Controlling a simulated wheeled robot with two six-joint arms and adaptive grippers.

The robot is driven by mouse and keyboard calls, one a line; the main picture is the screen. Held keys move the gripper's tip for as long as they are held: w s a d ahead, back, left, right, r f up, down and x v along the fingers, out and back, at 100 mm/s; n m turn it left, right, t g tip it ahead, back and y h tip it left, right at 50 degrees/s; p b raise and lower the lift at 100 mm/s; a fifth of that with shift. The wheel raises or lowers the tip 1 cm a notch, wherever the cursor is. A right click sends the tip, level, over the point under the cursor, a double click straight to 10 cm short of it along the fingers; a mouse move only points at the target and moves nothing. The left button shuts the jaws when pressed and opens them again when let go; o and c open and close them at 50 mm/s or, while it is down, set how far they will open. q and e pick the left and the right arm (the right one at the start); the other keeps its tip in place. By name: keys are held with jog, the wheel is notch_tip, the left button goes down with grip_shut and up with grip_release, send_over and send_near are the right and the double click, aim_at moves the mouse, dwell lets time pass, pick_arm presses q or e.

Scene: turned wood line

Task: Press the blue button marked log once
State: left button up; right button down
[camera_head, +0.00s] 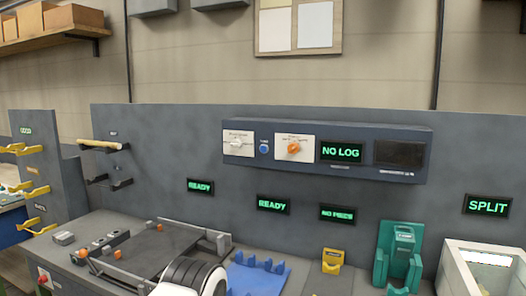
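A small round blue button (264,149) sits on the dark control panel (330,126) on the grey back wall. It is between a white knob (237,143) on its left and an orange knob (294,148) on its right. The lettering above the button is too small to read. A display (341,152) to the right on the same panel reads "NO LOG" in green.
Below the panel, small displays read "READY" (200,187), "READY" (273,204) and "NO PIECE" (337,213). The bench holds a blue cradle (258,277), a yellow holder (332,261), a green stand (397,256) and a white bin (452,262). Space before the panel looks clear.

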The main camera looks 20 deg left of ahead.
pick_arm(q)
grip_shut()
dwell(1.0)
